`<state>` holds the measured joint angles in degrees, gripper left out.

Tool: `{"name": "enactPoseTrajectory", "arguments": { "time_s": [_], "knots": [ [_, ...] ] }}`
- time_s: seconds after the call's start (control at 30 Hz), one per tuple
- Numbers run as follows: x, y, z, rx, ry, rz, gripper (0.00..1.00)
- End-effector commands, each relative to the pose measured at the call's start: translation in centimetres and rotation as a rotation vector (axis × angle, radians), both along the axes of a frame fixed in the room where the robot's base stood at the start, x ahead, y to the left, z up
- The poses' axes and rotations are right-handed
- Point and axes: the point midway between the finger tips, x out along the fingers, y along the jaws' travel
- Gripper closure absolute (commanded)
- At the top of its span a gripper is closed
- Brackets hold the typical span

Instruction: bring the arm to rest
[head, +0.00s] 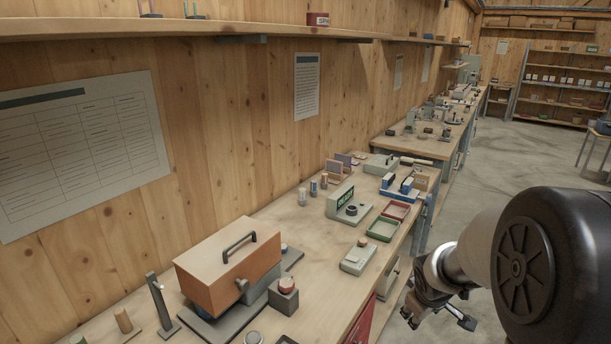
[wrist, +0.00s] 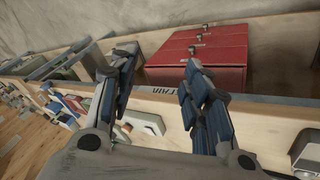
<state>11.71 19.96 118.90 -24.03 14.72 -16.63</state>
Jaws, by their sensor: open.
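My gripper (head: 438,312) hangs at the lower right in the head view, to the right of the workbench (head: 330,260) and off its front edge. In the wrist view my gripper (wrist: 160,95) shows its two fingers spread apart with nothing between them. Beyond the fingers is a red drawer cabinet (wrist: 197,60) in the bench front. My dark arm joint covers the lower right of the head view.
On the bench stand an orange-lidded box (head: 228,265), a block with a red button (head: 285,296), a grey device (head: 358,256), a green tray (head: 382,229) and a red tray (head: 396,210). The concrete floor (head: 505,150) to the right is largely clear.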

Motion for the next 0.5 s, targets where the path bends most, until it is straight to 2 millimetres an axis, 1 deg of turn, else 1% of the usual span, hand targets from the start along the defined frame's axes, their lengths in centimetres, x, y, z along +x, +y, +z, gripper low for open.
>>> {"name": "enactPoseTrajectory", "arguments": {
  "time_s": [0.03,0.07,0.1,0.17,0.2,0.27,0.3,0.37,0.4,0.47,0.5],
  "knots": [
    [-1.5,0.9,2.7,0.012,-0.016,-0.034,0.56],
    [-2.5,1.4,3.9,0.022,-0.019,-0.056,0.56],
    [-3.8,2.0,5.4,0.037,-0.022,-0.085,0.56],
    [-6.0,3.0,7.4,0.062,-0.028,-0.126,0.56],
    [-7.5,3.8,8.7,0.079,-0.031,-0.153,0.56],
    [-10.0,4.8,10.2,0.110,-0.034,-0.192,0.56],
    [-11.6,5.6,11.2,0.130,-0.036,-0.213,0.56],
    [-14.2,6.7,12.3,0.165,-0.038,-0.248,0.56],
    [-15.9,7.4,12.9,0.188,-0.038,-0.269,0.56],
    [-18.5,8.5,13.6,0.224,-0.037,-0.297,0.56],
    [-20.1,9.2,13.9,0.248,-0.034,-0.315,0.56]
  ]
}}
